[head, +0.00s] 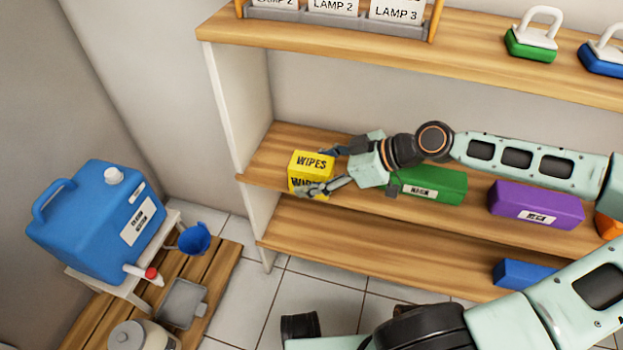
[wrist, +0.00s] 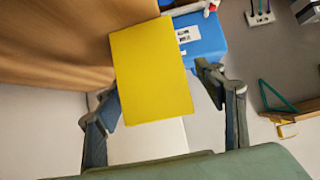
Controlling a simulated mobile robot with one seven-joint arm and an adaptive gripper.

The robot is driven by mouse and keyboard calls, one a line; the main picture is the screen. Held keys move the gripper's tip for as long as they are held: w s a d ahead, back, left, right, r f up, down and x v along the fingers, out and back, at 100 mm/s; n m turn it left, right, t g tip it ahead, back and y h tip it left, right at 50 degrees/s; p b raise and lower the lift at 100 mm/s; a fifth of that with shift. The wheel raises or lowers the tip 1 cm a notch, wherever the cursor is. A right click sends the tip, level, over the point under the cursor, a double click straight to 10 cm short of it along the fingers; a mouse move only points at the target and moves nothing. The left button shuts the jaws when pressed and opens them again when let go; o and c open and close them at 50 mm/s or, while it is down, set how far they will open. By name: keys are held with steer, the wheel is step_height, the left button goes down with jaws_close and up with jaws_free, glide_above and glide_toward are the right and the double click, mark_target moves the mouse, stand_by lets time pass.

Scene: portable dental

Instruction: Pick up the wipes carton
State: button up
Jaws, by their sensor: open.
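The yellow wipes carton (head: 308,163) stands on the left end of the middle wooden shelf, with WIPES printed on its top and front. In the wrist view a plain yellow face of the carton (wrist: 152,75) fills the middle. My gripper (head: 325,170) comes in from the right with its fingers spread. One finger is at the carton's back edge and the other is at its front. In the wrist view my open gripper (wrist: 158,95) has one finger on each side of the carton, with small gaps showing. The front finger partly covers the carton's lower front in the head view.
A green box (head: 440,183) lies just right of the carton, partly behind my wrist. A purple box (head: 535,205) is further right. The shelf's white side panel (head: 225,100) stands close to the left. The upper shelf (head: 330,45) overhangs behind. A blue jug (head: 95,220) stands at left.

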mark_target(308, 162)
steer(key=c, duration=1.3)
steer(key=shift+r, duration=0.15)
steer(key=shift+c, duration=0.2)
steer(key=shift+r+p, duration=0.55)
step_height(308, 162, up, 3)
steer(key=shift+f+p, duration=0.2)
steer(key=shift+p, duration=0.65)
steer(key=s+d+r+b, duration=0.1)
steer(key=s+d+r, duration=0.3)
steer(key=s+r, duration=0.5)
steer(key=shift+s, duration=2.1)
